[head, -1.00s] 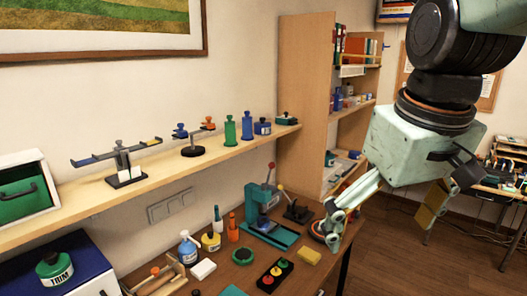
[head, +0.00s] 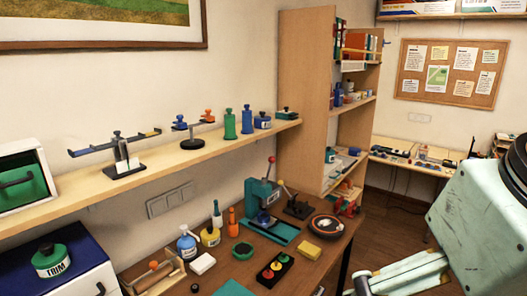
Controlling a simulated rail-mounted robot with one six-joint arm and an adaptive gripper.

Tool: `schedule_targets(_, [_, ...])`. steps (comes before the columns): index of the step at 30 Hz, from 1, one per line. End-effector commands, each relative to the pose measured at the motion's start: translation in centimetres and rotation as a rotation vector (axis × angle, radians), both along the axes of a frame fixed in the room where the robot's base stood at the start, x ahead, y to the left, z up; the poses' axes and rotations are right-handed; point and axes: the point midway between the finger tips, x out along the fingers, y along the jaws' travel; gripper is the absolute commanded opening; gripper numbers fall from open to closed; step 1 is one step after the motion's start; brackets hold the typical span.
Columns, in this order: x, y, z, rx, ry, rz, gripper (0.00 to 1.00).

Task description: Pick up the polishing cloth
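No item is clearly marked as the polishing cloth. Cloth-like candidates on the workbench are a small yellow pad (head: 310,253), a white folded-looking block (head: 202,263) and a flat teal piece (head: 233,288) cut by the bottom edge; I cannot tell which it is. My gripper (head: 375,284) is at the bottom right, right of and nearer than the yellow pad. Only part of its pale green finger linkage shows, and the rest is cut off by the frame, so its opening and any held thing are hidden.
On the bench (head: 325,268) stand a teal press (head: 262,205), a black tray with coloured knobs (head: 275,270), a round dish (head: 327,227), several bottles and a wooden tool box (head: 155,278). A wall shelf (head: 180,160) runs above. A tall shelf unit (head: 307,105) stands behind.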

Motion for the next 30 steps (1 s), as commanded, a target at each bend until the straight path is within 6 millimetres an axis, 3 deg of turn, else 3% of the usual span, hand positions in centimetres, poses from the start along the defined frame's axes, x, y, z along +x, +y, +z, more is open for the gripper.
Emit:
schedule_targets(13, [-0.7, -0.01, -0.35, 0.004, -0.003, -0.01, 0.99])
schedule_targets(24, [-0.68, -0.01, -0.35, 0.004, -0.003, -0.01, 0.65])
schedule_targets(30, [-0.68, -0.01, -0.35, 0.003, -0.003, -0.009, 0.64])
